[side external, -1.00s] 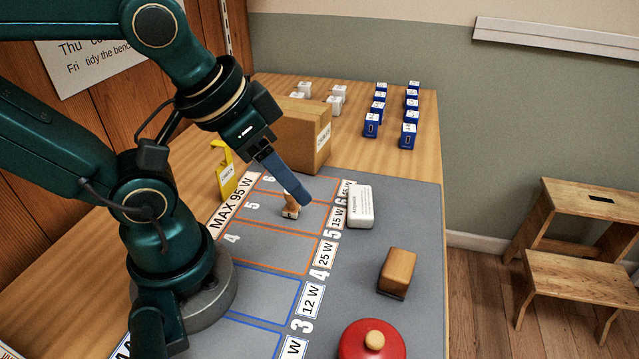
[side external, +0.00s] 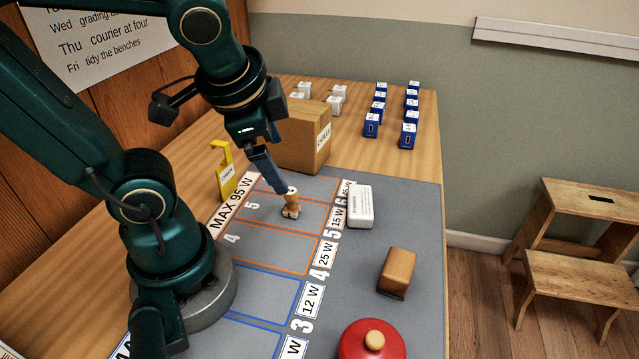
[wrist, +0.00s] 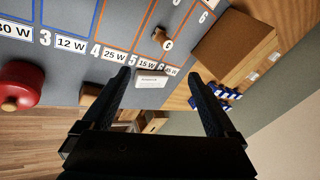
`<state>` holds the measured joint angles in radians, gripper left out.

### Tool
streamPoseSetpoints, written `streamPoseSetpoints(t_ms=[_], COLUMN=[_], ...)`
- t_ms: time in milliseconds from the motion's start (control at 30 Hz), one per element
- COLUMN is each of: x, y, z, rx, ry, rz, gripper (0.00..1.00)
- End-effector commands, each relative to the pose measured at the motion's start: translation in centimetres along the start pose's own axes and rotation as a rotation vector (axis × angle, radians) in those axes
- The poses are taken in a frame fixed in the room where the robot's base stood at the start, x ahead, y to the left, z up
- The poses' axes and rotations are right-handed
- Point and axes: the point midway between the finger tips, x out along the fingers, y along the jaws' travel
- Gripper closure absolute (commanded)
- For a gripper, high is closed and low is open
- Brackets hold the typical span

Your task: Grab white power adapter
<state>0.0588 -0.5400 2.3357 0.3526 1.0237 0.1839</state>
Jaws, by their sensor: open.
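The white power adapter (side external: 360,207), a flat white block with small printed text, lies on the grey mat beside the 15 W label. In the wrist view the adapter (wrist: 151,79) shows between and beyond my fingertips. My gripper (side external: 283,188) points down over the upper part of the mat, to the left of the adapter and apart from it. In the wrist view my gripper (wrist: 160,74) is open, with nothing held between its two dark fingers.
A small wooden stamp-like piece (side external: 291,208) stands close to my fingertips. A cardboard box (side external: 290,145) is behind, a yellow tag stand (side external: 228,180) to the left. A wooden block (side external: 397,272) and red round object (side external: 370,343) are nearer. Blue boxes (side external: 371,125) stand at the back.

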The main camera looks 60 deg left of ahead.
Motion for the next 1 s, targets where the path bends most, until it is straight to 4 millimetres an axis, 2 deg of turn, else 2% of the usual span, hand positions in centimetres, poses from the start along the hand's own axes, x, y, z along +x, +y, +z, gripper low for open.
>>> streamPoseSetpoints(t_ms=[167, 300, 533, 667, 800, 1000], x=[1.9, 3.6, 6.9, 9.0, 11.5, 14.7], y=[-2.5, -4.0, -4.7, -3.7, -1.5, 2.1], z=[-0.8, -2.4, -6.2, -8.5, -10.7, -11.4], rx=[0.321, 0.587, 1.006, 1.235, 1.466, 1.694], ry=[-0.165, -0.287, -0.452, -0.526, -0.586, -0.634], rz=[-0.106, -0.194, -0.340, -0.424, -0.510, -0.573], gripper=[0.07, 0.07, 0.07, 0.07, 0.07, 0.07])
